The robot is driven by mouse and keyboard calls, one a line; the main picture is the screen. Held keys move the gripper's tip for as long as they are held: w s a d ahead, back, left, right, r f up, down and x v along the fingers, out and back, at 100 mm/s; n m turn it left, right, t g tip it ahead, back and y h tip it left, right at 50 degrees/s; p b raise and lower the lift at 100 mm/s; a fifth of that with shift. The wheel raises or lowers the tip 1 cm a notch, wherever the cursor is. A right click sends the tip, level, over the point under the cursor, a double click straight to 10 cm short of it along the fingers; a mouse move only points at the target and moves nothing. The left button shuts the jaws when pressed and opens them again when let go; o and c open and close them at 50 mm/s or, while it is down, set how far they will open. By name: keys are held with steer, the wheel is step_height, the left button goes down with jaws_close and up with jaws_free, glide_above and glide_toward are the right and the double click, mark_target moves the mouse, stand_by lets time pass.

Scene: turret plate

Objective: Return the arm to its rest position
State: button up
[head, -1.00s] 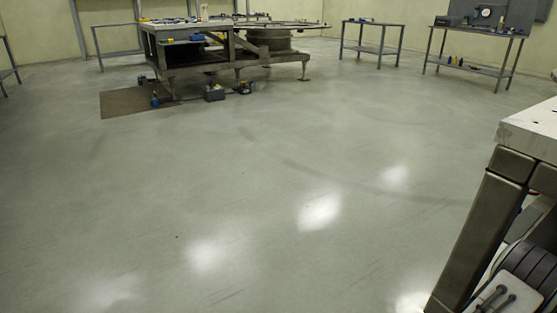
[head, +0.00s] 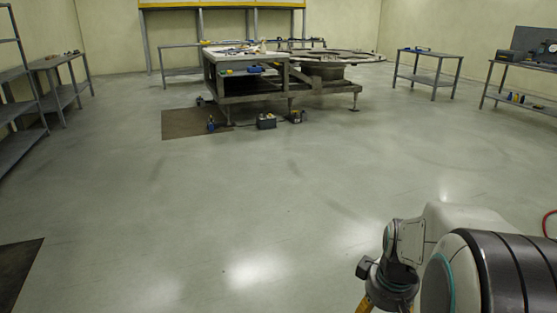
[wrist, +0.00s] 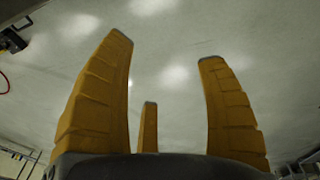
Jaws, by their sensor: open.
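My gripper (wrist: 163,70) is open in the wrist view. Its yellow-orange ribbed fingers are spread apart with nothing between them, and bare floor shows beyond. In the head view my arm shows at the lower right, with a white link, a large dark banded joint and a small grey wrist joint. Only a bit of a yellow finger (head: 364,304) shows there, at the bottom edge. The rest of the gripper is cut off by the frame.
A heavy bench (head: 245,82) with a round plate beside it (head: 335,55) stands at the far middle. Small boxes (head: 266,121) lie by it. Shelves (head: 25,85) line the left, tables (head: 428,70) the right. A dark mat (head: 18,265) lies front left. The middle floor is clear.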

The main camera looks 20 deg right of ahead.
steer(key=s+a+r+p, duration=0.2)
steer(key=a+r+p, duration=0.1)
steer(key=a+r, duration=0.2)
steer(key=s+a+r+t+p, duration=0.1)
steer(key=s+a+r+p, duration=0.2)
steer(key=r, duration=0.4)
steer(key=s+a+r+y+p, duration=0.1)
steer(key=s+a+r+p, duration=0.2)
steer(key=a+r+p, duration=0.2)
steer(key=shift+a+r+t, duration=0.3)
steer(key=shift+a+r, duration=0.5)
steer(key=shift+a, duration=0.35)
